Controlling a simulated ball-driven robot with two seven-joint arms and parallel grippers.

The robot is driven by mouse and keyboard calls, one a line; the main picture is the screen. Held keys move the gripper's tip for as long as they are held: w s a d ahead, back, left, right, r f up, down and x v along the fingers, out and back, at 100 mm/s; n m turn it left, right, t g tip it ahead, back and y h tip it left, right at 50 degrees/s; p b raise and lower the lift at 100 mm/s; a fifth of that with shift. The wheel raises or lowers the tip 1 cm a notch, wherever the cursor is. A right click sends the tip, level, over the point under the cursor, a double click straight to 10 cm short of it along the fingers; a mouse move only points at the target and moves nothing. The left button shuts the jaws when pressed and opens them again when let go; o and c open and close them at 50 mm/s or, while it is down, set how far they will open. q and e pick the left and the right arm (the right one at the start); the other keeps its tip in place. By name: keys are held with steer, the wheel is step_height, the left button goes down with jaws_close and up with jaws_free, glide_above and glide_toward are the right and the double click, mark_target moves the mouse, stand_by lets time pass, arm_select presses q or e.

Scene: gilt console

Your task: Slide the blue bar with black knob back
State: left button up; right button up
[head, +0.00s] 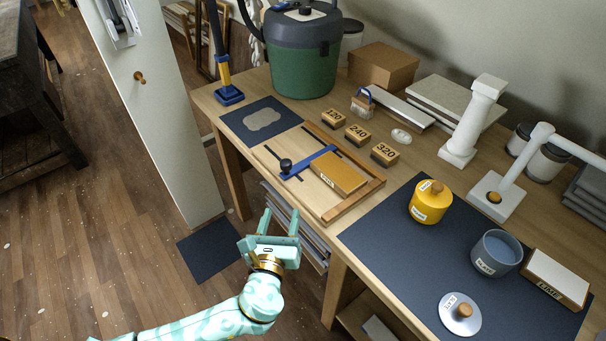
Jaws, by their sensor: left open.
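The blue bar (309,162) lies across a wooden board with raised edges (357,202) on the table. Its black knob (286,165) stands at the bar's left end, over a dark slot in the board. A tan labelled block (338,173) lies on the board against the bar's right side. My left gripper (269,227) is open and empty, in front of the table's front edge, apart from the bar and knob. My right gripper is not in view.
Numbered blocks (358,135) stand behind the board. A dark mat (261,121) lies to its left. A yellow jar (430,202) and a grey-blue pot (495,253) stand on a larger mat at right. A green bucket (302,72) stands at the back.

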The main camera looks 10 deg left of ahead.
mark_target(285, 169)
arm_select(q)
steer(key=shift+m+y, duration=0.3)
steer(key=shift+m, duration=0.3)
steer(key=w+a+b, duration=0.1)
steer(key=w, duration=0.4)
steer(key=w+a+b, duration=0.1)
steer(key=w, duration=0.4)
steer(key=w+a+b, duration=0.1)
steer(key=w, duration=0.4)
steer(key=shift+w+a+r, duration=0.1)
steer(key=shift+w, duration=0.15)
steer(key=shift+w+a, duration=0.1)
steer(key=shift+w, duration=0.45)
steer(key=shift+r, duration=0.1)
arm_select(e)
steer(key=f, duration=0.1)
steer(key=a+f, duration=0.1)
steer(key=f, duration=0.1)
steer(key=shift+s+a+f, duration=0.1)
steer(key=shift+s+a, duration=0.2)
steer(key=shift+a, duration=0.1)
